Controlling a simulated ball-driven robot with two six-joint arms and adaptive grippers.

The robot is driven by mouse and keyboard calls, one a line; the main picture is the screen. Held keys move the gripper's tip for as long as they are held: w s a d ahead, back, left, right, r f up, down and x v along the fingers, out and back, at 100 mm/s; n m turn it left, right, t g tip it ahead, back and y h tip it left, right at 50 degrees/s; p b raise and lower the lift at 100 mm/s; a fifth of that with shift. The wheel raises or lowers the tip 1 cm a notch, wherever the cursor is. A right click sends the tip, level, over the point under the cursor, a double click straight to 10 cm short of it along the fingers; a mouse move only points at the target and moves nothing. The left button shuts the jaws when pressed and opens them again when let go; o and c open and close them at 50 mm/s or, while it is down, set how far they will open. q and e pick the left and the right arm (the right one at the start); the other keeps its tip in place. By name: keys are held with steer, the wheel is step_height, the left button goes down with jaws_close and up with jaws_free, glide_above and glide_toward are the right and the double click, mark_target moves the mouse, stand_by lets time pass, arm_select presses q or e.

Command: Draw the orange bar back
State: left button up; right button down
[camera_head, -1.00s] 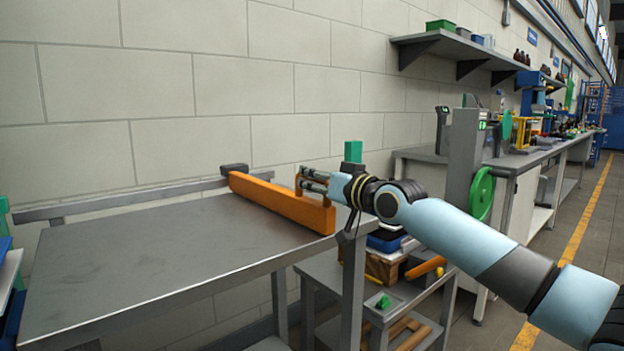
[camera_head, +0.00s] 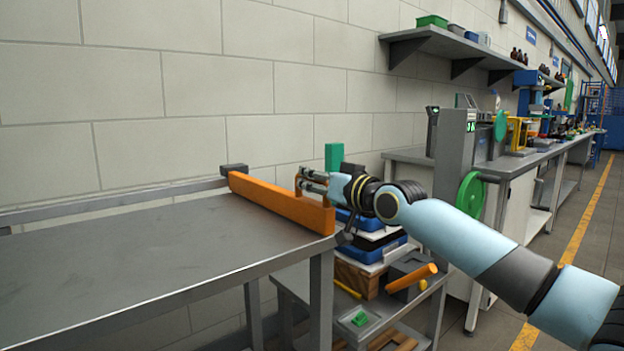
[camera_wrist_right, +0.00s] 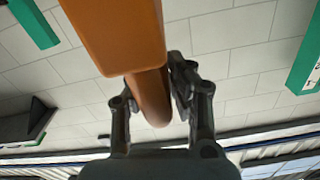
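The orange bar (camera_head: 280,204) lies across the right end of the grey table (camera_head: 150,262), with its near end by the table's right front corner. A dark block (camera_head: 234,169) sits at its far end on the rail along the back edge. My right gripper (camera_head: 303,180) is at the orange handle on the bar's right side. In the right wrist view the fingers (camera_wrist_right: 153,98) stand on both sides of the rounded orange handle and look closed on it; the bar (camera_wrist_right: 118,35) fills the top centre. My left gripper is not in view.
The tabletop left of the bar is bare. Beyond its right end, a lower cart holds stacked blue trays (camera_head: 370,245), a dark box with an orange cylinder (camera_head: 411,278) and a green piece (camera_head: 360,319). A green wheel (camera_head: 471,194) stands farther right.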

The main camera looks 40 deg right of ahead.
steer(key=c, duration=1.5)
jaws_free()
steer(key=shift+d+r, duration=0.1)
steer(key=shift+d, duration=0.05)
steer(key=shift+c, duration=0.2)
steer(key=o, duration=0.3)
steer(key=shift+w+d, duration=0.1)
steer(key=shift+d, duration=0.1)
steer(key=shift+a, duration=0.1)
steer(key=s, duration=0.7)
steer(key=shift+s+d+f, duration=0.2)
steer(key=shift+s+d, duration=0.05)
steer(key=shift+d, duration=0.05)
